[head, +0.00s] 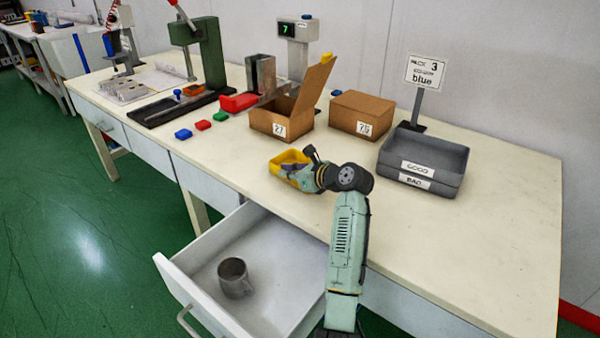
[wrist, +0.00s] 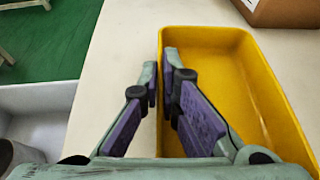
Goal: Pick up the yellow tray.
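In the wrist view the empty tray (wrist: 225,75) fills the right half. My gripper (head: 300,172) reaches over it from the right in the head view. In the wrist view my gripper (wrist: 161,70) straddles the tray's left wall, one finger outside and one inside. The fingers are close together and look shut on that wall. The tray looks level; whether it touches the table is hard to tell.
An open drawer with a metal mug (head: 234,278) juts out below the table edge. An open carton (head: 283,120), a closed carton (head: 361,115) and grey stacked bins (head: 423,160) stand behind. Small coloured blocks (head: 203,125) lie left. The table's right end is clear.

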